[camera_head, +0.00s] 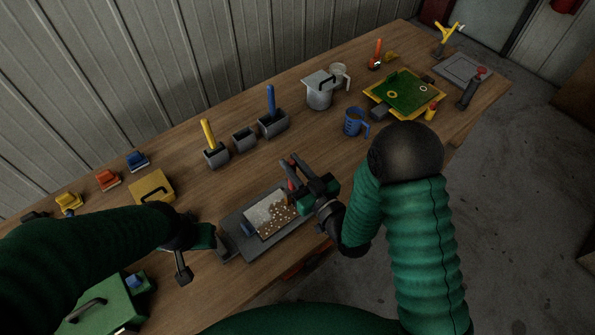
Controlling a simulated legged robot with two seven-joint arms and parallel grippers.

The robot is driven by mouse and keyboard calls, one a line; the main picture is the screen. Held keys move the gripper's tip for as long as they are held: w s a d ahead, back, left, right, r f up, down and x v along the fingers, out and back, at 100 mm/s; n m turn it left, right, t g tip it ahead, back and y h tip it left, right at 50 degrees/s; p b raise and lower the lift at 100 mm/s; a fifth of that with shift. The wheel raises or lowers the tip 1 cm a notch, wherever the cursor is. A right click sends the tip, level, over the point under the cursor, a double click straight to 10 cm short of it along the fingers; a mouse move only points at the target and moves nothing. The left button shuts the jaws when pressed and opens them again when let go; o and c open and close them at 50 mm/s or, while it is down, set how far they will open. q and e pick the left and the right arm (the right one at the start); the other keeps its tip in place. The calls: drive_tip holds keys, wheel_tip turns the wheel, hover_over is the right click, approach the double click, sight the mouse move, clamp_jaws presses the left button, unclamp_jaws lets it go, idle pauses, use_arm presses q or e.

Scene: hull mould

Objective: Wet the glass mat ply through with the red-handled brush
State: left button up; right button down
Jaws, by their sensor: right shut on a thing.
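The glass mat ply (262,211) lies on a dark grey mould board (236,241) near the table's front edge. Its upper left part looks pale and its lower right part brown and speckled. My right gripper (297,180) is over the right end of the ply, shut on the red-handled brush (291,184). Only a little of the red handle shows between the dark fingers; whether the bristles touch the ply is unclear. My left gripper (183,263) is left of the board, above the table, and its jaw opening is not clear.
Grey holders with a yellow-handled tool (207,134) and a blue-handled tool (271,102) stand behind. A blue jug (353,122), a metal pot (319,93) and a green-and-yellow tray (404,93) stand farther right. A yellow box (152,188) and green case (105,306) are at left.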

drive_tip(key=shift+w+a, duration=0.15)
drive_tip(key=shift+w, duration=0.05)
drive_tip(key=shift+s+a+b, duration=1.45)
drive_tip(key=shift+s+a, duration=0.7)
drive_tip(key=shift+a, duration=4.5)
drive_tip(key=w+d+b, duration=0.2)
drive_tip(key=w+d, duration=0.5)
drive_tip(key=d, duration=0.4)
drive_tip(key=shift+w+d, duration=0.2)
